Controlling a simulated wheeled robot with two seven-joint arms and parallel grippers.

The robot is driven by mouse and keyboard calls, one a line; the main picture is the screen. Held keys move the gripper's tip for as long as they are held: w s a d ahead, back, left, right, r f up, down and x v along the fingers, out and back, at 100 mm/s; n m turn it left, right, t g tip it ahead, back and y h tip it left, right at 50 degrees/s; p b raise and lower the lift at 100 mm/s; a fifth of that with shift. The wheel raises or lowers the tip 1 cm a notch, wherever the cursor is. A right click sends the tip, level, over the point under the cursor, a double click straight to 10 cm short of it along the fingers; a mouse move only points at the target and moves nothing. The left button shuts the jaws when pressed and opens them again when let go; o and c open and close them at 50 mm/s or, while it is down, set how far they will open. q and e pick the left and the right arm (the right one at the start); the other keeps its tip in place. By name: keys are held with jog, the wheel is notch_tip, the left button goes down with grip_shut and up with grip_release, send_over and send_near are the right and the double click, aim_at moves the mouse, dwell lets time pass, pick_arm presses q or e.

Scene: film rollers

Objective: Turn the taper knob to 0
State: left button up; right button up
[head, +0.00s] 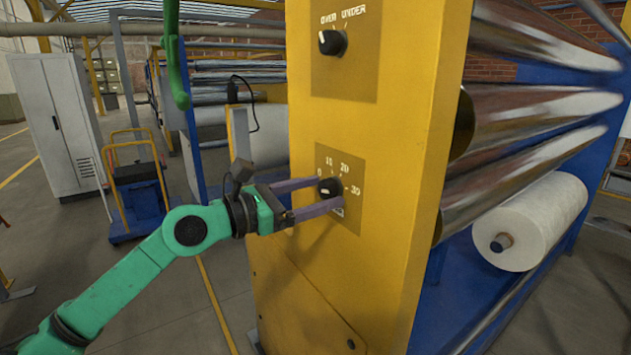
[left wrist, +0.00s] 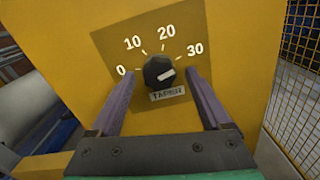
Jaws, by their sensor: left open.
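The black taper knob (head: 327,187) sits on a dial plate on the yellow machine post, above a small label. In the left wrist view the knob (left wrist: 158,68) has a white mark on the right side of its face, towards the 30. The 0 is at the left of the scale. My left gripper (head: 329,192) is open, its two purple fingers on either side of the knob. In the left wrist view the gripper (left wrist: 160,76) shows gaps between its fingers and the knob. My right gripper is not in view.
An OVER/UNDER knob (head: 332,42) is higher on the same yellow post (head: 330,290). Shiny rollers (head: 540,110) and a white film roll (head: 535,220) are to the right. A grey cabinet (head: 60,120) and a cart (head: 135,190) stand at the left behind.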

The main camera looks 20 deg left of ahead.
pick_arm(q)
jog(key=shift+a, duration=0.1)
grip_shut()
